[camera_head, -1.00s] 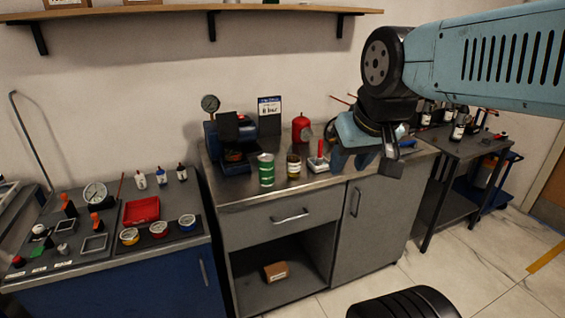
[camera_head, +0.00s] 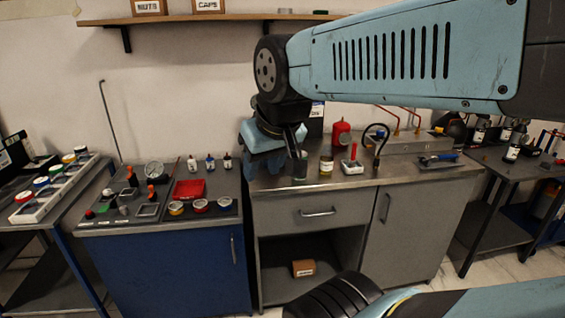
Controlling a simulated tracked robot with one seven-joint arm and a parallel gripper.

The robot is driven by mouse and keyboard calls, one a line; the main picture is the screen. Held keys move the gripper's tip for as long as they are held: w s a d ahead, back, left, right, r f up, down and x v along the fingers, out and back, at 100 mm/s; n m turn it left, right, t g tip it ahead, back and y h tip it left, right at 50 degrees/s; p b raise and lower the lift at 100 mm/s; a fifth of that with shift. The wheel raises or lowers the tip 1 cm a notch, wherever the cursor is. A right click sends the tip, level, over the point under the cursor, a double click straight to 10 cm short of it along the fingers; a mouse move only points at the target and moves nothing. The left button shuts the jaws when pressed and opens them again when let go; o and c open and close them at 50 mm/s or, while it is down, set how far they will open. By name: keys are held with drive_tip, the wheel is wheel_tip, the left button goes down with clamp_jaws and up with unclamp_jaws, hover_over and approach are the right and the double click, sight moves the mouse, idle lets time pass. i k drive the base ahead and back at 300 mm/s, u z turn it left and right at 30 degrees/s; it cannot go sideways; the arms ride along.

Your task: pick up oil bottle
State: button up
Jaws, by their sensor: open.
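Three small bottles stand at the back of the blue cabinet's top: a white one with a red cap (camera_head: 191,163), one with a blue label (camera_head: 210,163) and a dark-capped one (camera_head: 227,161). Dark bottles with pale labels (camera_head: 513,151) stand on the right-hand table. I cannot read any label, so I cannot tell which is the oil bottle. My gripper (camera_head: 272,168) is open and points down in front of the left end of the grey bench, to the right of the three small bottles. No object shows between its fingers.
The grey bench (camera_head: 340,182) holds a can (camera_head: 300,168) partly behind my gripper, a jar (camera_head: 326,165), a red canister (camera_head: 341,133) and a red-handled tool (camera_head: 353,162). A red tray (camera_head: 188,190) and several coloured-rim gauges (camera_head: 200,205) lie on the blue cabinet's top.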

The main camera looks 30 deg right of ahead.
sight(327, 154)
drive_tip(key=z, duration=0.4)
drive_tip(key=i, duration=0.1)
drive_tip(key=u, duration=1.95)
drive_tip(key=k, duration=1.7)
drive_tip(key=z, duration=2.6)
drive_tip(key=k, duration=0.1)
drive_tip(key=u, duration=0.8)
drive_tip(key=i, duration=1)
drive_tip(key=u, duration=0.1)
